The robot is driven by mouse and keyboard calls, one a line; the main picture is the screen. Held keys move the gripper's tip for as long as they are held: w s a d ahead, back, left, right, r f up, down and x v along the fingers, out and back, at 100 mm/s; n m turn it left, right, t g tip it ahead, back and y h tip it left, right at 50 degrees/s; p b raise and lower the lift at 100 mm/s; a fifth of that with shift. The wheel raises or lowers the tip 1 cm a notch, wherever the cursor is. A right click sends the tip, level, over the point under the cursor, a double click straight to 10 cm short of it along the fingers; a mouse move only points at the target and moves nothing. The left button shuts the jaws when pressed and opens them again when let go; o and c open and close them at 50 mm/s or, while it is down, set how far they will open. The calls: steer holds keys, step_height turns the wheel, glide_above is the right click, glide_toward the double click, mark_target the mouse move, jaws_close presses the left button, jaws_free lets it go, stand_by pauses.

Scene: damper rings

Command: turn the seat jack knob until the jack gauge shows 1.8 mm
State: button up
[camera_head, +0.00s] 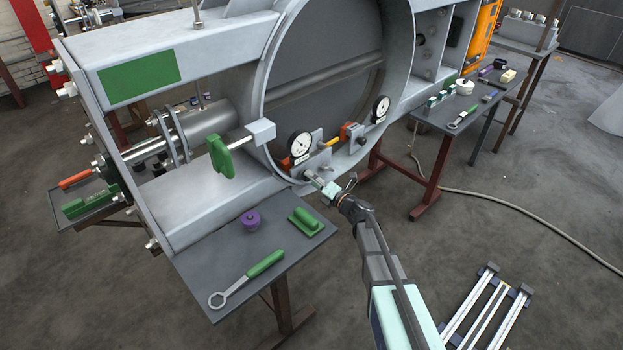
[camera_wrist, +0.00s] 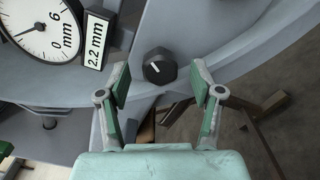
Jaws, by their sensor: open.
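The black seat jack knob (camera_wrist: 159,66) has a white pointer line and sits on a grey bracket in the wrist view. Left of it is the jack gauge (camera_wrist: 36,30), a white dial with a needle, and beside it a readout plate (camera_wrist: 95,41) showing 2.2 mm. My gripper (camera_wrist: 160,80) is open, with one green-padded finger on each side of the knob and visible gaps between. In the head view my gripper (camera_head: 318,183) is at the lower rim of the large ring, below a dial gauge (camera_head: 299,144). The knob cannot be made out there.
A second dial gauge (camera_head: 381,107) sits further right on the ring. The front table (camera_head: 215,268) holds a wrench (camera_head: 246,280), a purple knob-like part (camera_head: 250,219) and a green-handled block (camera_head: 305,222). A side table stands at the right. A rail frame (camera_head: 487,308) lies on the floor.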

steer(key=v, duration=0.4)
steer(key=shift+s+d, duration=0.25)
steer(key=shift+d, duration=0.05)
